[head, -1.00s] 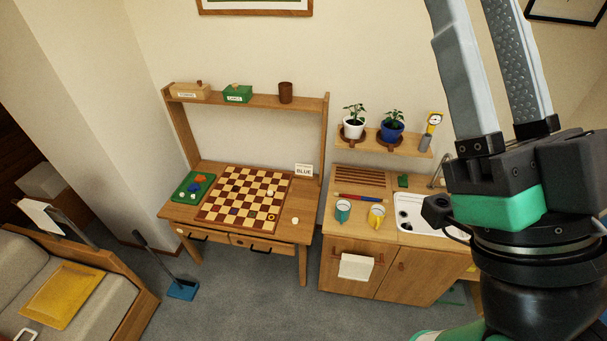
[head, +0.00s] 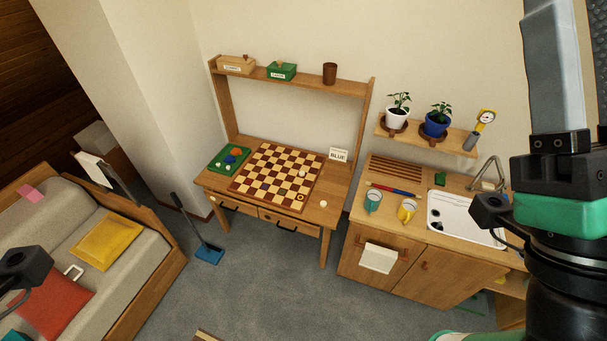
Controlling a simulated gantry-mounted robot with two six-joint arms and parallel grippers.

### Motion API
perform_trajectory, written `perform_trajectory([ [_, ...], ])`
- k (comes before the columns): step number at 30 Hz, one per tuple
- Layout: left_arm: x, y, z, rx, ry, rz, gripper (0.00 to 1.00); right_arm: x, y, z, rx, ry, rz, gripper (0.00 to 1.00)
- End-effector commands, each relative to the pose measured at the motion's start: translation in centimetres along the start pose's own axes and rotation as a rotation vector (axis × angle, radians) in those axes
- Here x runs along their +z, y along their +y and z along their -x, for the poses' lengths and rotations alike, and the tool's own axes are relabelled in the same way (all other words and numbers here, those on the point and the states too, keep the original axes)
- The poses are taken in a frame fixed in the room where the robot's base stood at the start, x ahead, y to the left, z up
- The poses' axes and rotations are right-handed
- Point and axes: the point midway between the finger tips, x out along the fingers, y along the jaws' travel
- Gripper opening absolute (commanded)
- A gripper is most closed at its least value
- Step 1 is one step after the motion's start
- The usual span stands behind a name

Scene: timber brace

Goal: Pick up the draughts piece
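The draughts board (head: 276,176) lies on the wooden desk below the wall. A small pale round piece (head: 302,174) sits on the board's right part. Another pale piece (head: 323,204) lies on the bare desk top, right of the board near the front edge. A ring-shaped mark or piece (head: 299,197) shows at the board's near right corner. My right gripper (head: 590,60) is at the right edge, fingers pointing up, apart and empty, far from the desk; its tips are cut off. Only a black part of my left arm shows at the lower left; its fingers are out of view.
A green tray (head: 228,158) with coloured items is left of the board. A shelf (head: 301,78) spans above the desk. To the right stands a cabinet (head: 420,265) with mugs and a sink. A sofa (head: 140,260) is at left. Grey floor lies open in front.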

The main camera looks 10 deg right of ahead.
Motion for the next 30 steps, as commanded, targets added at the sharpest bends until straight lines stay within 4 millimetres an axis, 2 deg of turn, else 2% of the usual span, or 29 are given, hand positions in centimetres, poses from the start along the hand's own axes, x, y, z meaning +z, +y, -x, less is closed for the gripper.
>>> perform_trajectory([
  [12, 0.00, 0.00, 0.00, 0.000, 0.000, 0.000, 0.50, 0.00, 0.00, 0.00, 0.000, 0.000, 0.000, 0.50],
  [13, 0.00, 0.00, 0.00, 0.000, 0.000, 0.000, 0.52, 0.00, 0.00, 0.00, 0.000, 0.000, 0.000, 0.50],
  [18, 0.00, 0.00, 0.00, 0.000, 0.000, 0.000, 0.81, 0.00, 0.00, 0.00, 0.000, 0.000, 0.000, 0.50],
  [26, 0.00, 0.00, 0.00, 0.000, 0.000, -0.002, 0.81, 0.00, 0.00, 0.00, 0.000, 0.000, 0.000, 0.50],
  [30, 0.05, 0.00, 0.00, 0.000, -0.002, -0.058, 0.81, 0.00, 0.00, 0.00, 0.000, 0.000, 0.000, 0.50],
])
